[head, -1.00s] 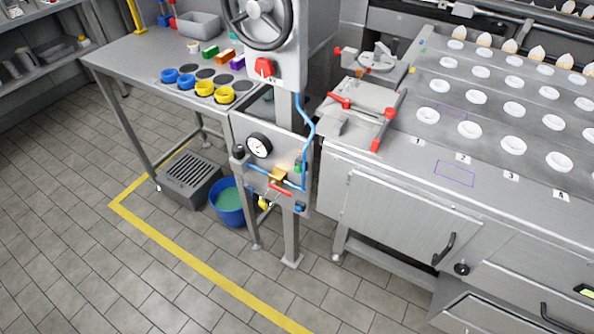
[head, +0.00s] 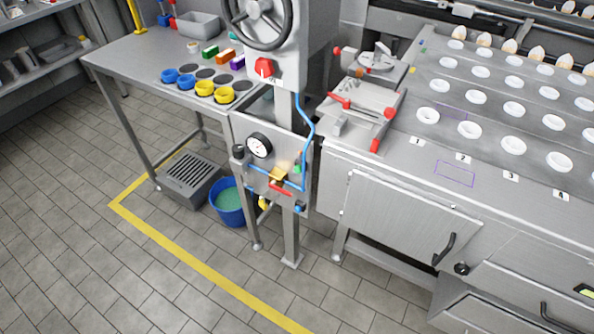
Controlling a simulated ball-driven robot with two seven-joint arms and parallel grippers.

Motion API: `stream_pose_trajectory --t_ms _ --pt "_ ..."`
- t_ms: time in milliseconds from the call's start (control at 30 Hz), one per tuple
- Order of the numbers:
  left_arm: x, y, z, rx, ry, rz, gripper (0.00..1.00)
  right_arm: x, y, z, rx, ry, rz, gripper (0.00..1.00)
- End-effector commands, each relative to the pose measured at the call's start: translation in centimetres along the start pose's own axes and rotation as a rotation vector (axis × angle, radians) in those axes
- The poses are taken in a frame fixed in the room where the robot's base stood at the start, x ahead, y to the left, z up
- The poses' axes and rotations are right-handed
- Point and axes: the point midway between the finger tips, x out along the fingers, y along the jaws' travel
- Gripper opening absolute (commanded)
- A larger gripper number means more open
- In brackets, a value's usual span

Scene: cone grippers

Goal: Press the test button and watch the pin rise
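A grey machine panel (head: 254,179) on a stand carries a round white gauge (head: 259,145), a blue hose, a brass fitting (head: 279,174) and a red lever (head: 281,190). A small green part (head: 298,168) sits at the panel's right side, and a dark round knob (head: 238,151) at its left. A red switch (head: 263,66) is on the machine head above. I cannot tell which of these is the test button. I cannot make out a pin. Neither of my grippers is in view.
A steel table (head: 133,62) with blue and yellow rings stands left. A blue bucket (head: 230,215) and grey grated box (head: 188,179) are on the floor. A steel counter (head: 400,158) with white cups stands right. The tiled floor in front is clear.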

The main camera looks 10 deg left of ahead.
Motion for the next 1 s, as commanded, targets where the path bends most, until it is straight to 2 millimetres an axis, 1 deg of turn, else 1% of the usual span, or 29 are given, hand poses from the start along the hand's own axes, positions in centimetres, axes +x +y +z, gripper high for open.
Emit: stream_pose_trajectory --t_ms 367,400,500,1000 --pt "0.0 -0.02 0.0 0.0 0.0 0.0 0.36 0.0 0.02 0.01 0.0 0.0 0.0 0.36" --pt "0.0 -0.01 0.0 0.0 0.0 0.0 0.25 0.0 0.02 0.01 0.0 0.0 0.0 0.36" --pt "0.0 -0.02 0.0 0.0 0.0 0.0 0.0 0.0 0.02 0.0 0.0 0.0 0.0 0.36" --pt "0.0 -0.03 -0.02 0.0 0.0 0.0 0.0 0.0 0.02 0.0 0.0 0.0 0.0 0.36"
